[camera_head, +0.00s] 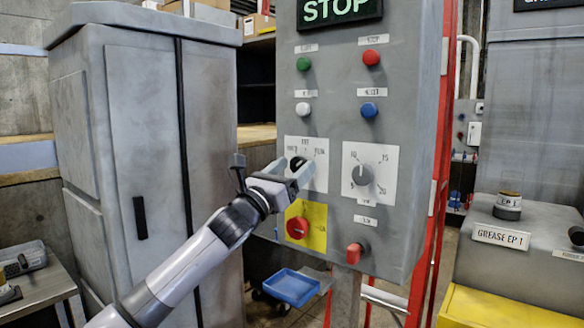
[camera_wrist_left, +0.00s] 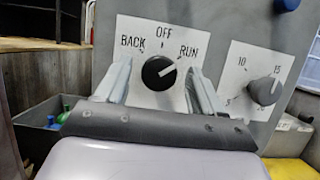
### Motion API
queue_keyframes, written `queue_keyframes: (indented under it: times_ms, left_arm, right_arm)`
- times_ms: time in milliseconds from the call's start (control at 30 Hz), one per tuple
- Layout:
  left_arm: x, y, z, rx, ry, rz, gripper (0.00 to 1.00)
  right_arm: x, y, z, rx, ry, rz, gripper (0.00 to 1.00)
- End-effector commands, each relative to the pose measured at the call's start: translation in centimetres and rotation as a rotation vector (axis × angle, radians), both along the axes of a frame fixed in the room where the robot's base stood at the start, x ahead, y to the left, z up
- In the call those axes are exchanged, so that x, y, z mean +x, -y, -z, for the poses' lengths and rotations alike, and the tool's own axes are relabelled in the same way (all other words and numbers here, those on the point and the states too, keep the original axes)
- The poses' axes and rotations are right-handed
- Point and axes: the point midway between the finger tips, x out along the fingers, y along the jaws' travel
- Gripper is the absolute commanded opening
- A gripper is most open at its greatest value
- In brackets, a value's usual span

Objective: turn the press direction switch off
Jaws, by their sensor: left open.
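The press direction switch (camera_head: 297,162) is a round black knob on a white plate on the grey control panel (camera_head: 330,125). It also shows in the left wrist view (camera_wrist_left: 158,73), where the plate reads BACK, OFF and RUN. Its white pointer mark slants up and right toward RUN. My left gripper (camera_head: 293,168) is open in front of the plate. In the left wrist view its two fingers stand on either side of the knob, with gaps visible beside it. Whether the fingertips reach the panel is unclear. My right gripper is not in view.
A numbered grey dial (camera_head: 363,175) sits right of the switch. A red knob on a yellow plate (camera_head: 312,225) lies below, and a red-tipped lever (camera_head: 354,253) sits lower right. Coloured buttons are above, under a lit STOP sign (camera_head: 340,10). A grey cabinet (camera_head: 140,140) stands left.

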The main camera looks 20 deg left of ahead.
Motion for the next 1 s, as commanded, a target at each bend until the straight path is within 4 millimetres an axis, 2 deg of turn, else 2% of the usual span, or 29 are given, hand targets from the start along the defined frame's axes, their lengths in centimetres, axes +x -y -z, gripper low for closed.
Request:
queue_keyframes:
  times_ms: [333,500,767,1000]
  left_arm:
    - [0.19,0.07,-0.03,0.000,-0.001,0.000,0.68]
    - [0.19,0.06,-0.03,-0.001,-0.001,-0.001,0.14]
    - [0.17,0.07,0.01,-0.017,-0.007,0.001,0.14]
    - [0.14,0.20,0.07,-0.111,-0.040,0.002,0.14]
  right_arm:
    - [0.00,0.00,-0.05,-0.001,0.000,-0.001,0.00]
    - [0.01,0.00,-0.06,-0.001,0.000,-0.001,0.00]
    - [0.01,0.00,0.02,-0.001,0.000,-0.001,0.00]
    - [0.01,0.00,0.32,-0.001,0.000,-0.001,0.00]
